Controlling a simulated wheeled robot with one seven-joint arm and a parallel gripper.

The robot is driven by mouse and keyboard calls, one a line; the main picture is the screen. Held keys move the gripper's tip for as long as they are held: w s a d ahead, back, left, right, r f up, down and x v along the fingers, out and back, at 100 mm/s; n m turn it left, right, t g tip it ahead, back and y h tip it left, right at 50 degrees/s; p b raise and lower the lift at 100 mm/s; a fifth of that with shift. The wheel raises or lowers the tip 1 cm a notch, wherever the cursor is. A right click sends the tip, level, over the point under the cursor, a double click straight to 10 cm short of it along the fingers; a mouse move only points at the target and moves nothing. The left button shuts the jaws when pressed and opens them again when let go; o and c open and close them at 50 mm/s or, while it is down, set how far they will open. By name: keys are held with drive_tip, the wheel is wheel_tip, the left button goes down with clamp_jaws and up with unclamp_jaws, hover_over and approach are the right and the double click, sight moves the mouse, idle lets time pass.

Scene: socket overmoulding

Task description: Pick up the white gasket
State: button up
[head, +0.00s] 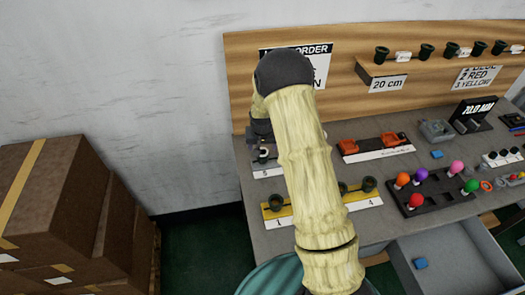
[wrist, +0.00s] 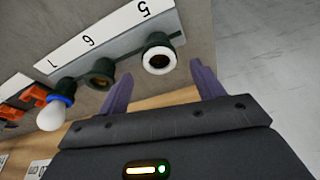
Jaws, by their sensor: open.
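In the wrist view, a white gasket (wrist: 159,51) shows as a white ring around the mouth of the dark socket (wrist: 164,40) by the number 5. My gripper (wrist: 160,82) is open, with its two purple fingers apart. In the picture the gasket lies between and just beyond the fingertips, and no contact shows. In the head view my arm hides most of this area. A dark socket with a pale rim (head: 264,154) shows just below my wrist.
A dark green socket (wrist: 100,74) stands by number 6. A white bulb with a blue ring (wrist: 52,115) stands by number 7. In the head view, a yellow rack (head: 282,216) is in front, and a black tray of coloured bulbs (head: 428,194) is at right above an open drawer (head: 450,262).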

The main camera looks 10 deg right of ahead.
drive_tip(key=shift+x, duration=1.25)
drive_tip(key=c, duration=1.3)
